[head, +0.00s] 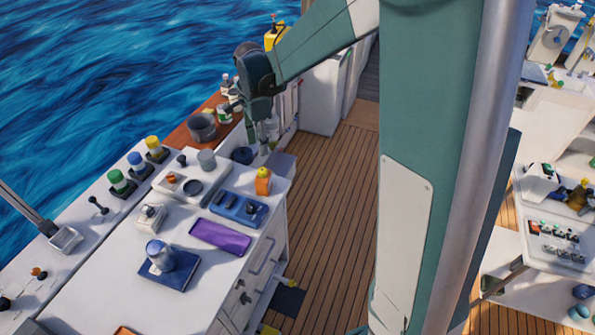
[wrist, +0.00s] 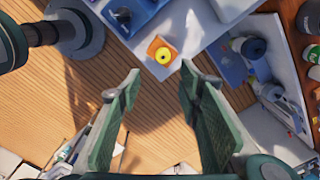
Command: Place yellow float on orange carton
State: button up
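The orange carton (head: 263,187) stands near the right edge of the white counter in the head view. The yellow float (head: 263,173) appears to sit upright on its top. In the wrist view the yellow float (wrist: 163,56) shows as a round yellow disc with a dark centre, within the top of the orange carton (wrist: 152,45). My gripper (head: 264,140) hangs behind the carton in the head view. In the wrist view my gripper (wrist: 160,80) is open, its two green fingers wide apart with nothing between them. The float and carton lie beyond the fingertips, apart from them.
A blue tray (head: 238,208) and a purple tray (head: 220,237) lie on the counter near the carton. A dark blue round thing (head: 242,155) and a grey pot (head: 203,127) stand behind. Wooden deck (head: 335,220) lies open to the right, below counter level.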

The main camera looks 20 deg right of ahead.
jog(key=s+d+r+n+t, duration=0.25)
jog(key=s+r+n, duration=0.55)
jog(key=s+r, duration=0.5)
jog(key=s+f+n+t, duration=0.1)
jog(key=s+n+t, duration=0.3)
jog(key=s+n, duration=0.5)
jog(key=shift+s+d, duration=0.4)
jog(key=shift+s, duration=4)
jog(key=shift+f+t, duration=0.1)
jog(key=shift+t, duration=0.15)
notch_tip(320, 180, down, 10)
jog(key=b, duration=1)
